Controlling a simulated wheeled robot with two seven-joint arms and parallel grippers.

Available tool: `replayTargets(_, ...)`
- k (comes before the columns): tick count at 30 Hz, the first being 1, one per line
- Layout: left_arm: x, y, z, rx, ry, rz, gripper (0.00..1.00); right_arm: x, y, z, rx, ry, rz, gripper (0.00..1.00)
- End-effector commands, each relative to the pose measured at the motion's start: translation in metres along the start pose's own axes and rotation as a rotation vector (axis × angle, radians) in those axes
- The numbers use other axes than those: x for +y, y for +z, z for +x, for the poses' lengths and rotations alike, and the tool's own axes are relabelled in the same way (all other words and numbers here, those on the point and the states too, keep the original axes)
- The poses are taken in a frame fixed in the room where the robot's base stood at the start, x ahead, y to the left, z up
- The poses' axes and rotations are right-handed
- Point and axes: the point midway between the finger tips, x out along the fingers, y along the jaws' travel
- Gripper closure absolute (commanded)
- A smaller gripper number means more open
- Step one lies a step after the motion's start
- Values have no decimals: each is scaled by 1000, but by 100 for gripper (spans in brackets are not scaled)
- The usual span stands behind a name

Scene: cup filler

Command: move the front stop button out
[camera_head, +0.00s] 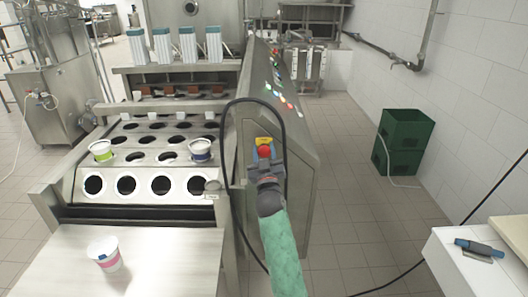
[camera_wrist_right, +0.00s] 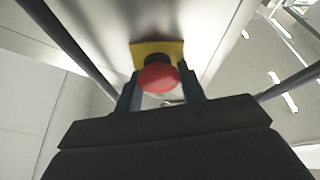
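The front stop button (camera_head: 264,152) is a red round knob on a yellow plate, on the near end of the steel machine cabinet. It also shows in the right wrist view (camera_wrist_right: 158,78), with the yellow plate behind it. My right gripper (camera_head: 265,155) is at the button, its blue fingers (camera_wrist_right: 160,88) one on each side of the red knob. The fingers lie close against the knob's edges with no clear gap, so the gripper looks shut on it. The underside of the knob is hidden. My left gripper is not in view.
A black cable loop (camera_head: 284,145) hangs around the button area. Cups stand in the perforated plate (camera_head: 145,212) at left, and one cup (camera_head: 104,252) is on the front table. Green crates (camera_head: 404,130) and a white table (camera_head: 470,270) are at right.

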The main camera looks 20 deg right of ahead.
Motion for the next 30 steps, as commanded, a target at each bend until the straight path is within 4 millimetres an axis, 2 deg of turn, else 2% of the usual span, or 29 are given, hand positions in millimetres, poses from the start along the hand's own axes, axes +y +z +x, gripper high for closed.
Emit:
replayTargets(1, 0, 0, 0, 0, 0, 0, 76, 0, 0, 0, 0, 0, 0, 76)
replayTargets(5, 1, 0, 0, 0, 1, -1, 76, 0, 0, 0, 0, 0, 0, 100)
replayTargets(11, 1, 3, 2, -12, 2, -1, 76, 0, -2, -8, 1, 1, 1, 100)
replayTargets(15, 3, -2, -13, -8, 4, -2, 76, 0, -4, -11, 0, 0, -1, 100)
replayTargets(20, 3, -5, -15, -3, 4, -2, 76, 0, -4, -11, -1, -1, -1, 100)
replayTargets(21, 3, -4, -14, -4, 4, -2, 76, 0, -4, -11, -1, -1, -1, 53)
replayTargets(23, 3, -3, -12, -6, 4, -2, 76, 0, -4, -11, -1, -1, 0, 41)
replayTargets(24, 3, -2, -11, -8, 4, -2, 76, 0, -4, -11, -1, -1, 0, 38)
replayTargets(30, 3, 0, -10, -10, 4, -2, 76, 0, -4, -10, 0, 0, 0, 38)
